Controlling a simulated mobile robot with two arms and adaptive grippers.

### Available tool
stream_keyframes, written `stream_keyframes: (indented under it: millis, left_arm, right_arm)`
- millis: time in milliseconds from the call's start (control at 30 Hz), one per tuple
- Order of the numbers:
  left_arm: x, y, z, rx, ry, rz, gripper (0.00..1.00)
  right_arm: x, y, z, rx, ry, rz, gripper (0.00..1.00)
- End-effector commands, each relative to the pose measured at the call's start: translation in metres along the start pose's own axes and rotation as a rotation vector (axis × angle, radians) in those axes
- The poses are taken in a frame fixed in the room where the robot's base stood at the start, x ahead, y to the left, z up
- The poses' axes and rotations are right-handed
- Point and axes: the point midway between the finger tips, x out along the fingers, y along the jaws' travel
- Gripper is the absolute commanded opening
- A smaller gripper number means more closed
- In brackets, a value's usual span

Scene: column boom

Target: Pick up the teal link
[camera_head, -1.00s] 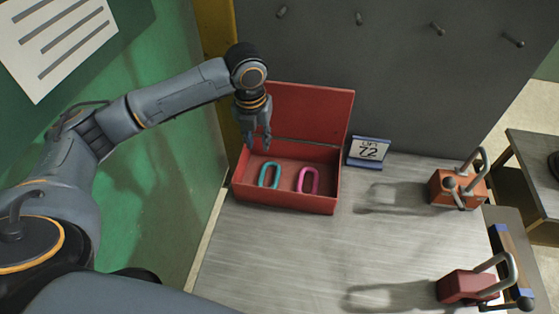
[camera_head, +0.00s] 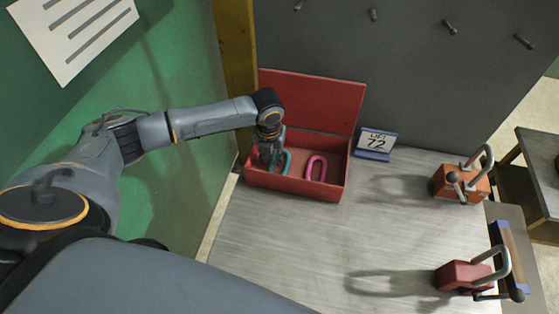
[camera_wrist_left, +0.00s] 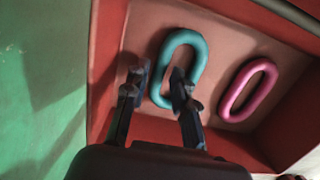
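The teal link (camera_head: 286,161) lies in the left part of an open red box (camera_head: 299,187). It is an oval ring, and it also shows in the left wrist view (camera_wrist_left: 197,52). My left gripper (camera_head: 271,162) is lowered into the box over the link and partly covers it in the head view. My right gripper does not show.
A pink link (camera_head: 315,168) lies to the right of the teal one in the box. The raised lid (camera_head: 312,98) stands behind. A sign reading 72 (camera_head: 374,143) stands right of the box. Two red-orange blocks with metal loops (camera_head: 459,184) (camera_head: 465,276) stand farther right. The middle of the bench is clear.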

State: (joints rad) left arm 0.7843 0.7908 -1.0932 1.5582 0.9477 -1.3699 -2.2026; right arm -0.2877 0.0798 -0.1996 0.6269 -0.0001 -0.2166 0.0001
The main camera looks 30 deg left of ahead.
Motion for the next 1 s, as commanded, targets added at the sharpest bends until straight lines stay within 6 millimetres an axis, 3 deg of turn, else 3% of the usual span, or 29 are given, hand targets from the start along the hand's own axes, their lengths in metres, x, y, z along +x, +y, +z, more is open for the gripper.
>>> stream_keyframes:
  millis: [300,433,800,1000]
  left_arm:
    - [0.007,0.000,0.000,0.001,0.000,0.000,0.26]
    - [0.007,0.000,0.000,0.000,0.000,0.000,0.00]
    - [0.004,0.000,0.001,0.000,-0.002,-0.001,0.00]
    - [-0.023,0.000,0.005,0.000,-0.006,-0.002,0.00]
  right_arm:
    - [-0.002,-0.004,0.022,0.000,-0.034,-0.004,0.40]
    - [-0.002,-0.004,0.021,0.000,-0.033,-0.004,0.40]
    - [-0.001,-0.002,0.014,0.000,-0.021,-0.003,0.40]
    - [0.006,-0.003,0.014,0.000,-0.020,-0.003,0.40]
